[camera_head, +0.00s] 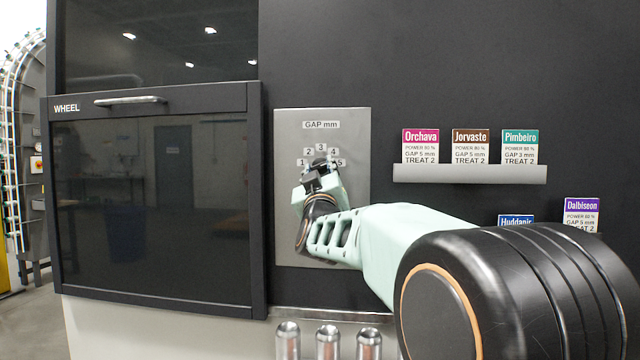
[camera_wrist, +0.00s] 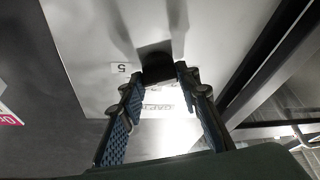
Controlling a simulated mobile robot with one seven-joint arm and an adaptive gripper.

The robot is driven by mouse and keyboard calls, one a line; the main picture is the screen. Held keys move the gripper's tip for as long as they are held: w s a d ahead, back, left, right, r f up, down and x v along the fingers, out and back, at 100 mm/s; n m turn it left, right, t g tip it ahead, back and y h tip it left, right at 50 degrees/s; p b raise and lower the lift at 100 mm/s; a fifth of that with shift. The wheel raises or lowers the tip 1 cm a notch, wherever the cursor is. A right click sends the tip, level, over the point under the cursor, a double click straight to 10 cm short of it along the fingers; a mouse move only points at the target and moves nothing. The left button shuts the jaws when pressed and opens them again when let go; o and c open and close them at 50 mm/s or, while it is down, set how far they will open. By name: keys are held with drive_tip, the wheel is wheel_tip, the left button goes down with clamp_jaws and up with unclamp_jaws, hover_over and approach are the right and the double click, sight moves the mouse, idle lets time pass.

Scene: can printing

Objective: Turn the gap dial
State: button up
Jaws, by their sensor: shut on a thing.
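The GAP mm panel (camera_head: 288,225) is a grey plate with numbers 1 to 5 in an arc under its label. My gripper (camera_head: 319,172) is at the dial just below the numbers and hides most of it in the head view. In the wrist view the dark dial knob (camera_wrist: 157,64) sits between the tips of the two blue-padded fingers. My gripper is shut on the knob. The "5" label (camera_wrist: 125,68) shows upside down beside it. Which number the dial points to cannot be told.
A dark WHEEL door (camera_head: 155,205) with a bar handle is left of the panel. A card rack (camera_head: 470,174) holding Orchava, Jorvaste and Pimbeiro cards is to the right. Below the panel stand metal cans (camera_head: 328,343). More cards (camera_head: 581,212) are partly hidden by my arm.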

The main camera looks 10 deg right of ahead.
drive_tip(key=shift+m+h+b, duration=0.4)
drive_tip(key=shift+m+h, duration=0.6)
drive_tip(key=shift+m, duration=0.7)
drive_tip(key=shift+r+m, duration=0.1)
drive_tip(key=shift+m, duration=0.2)
drive_tip(key=o, duration=1.2)
drive_tip(key=shift+c, duration=0.2)
drive_tip(key=v, duration=1.2)
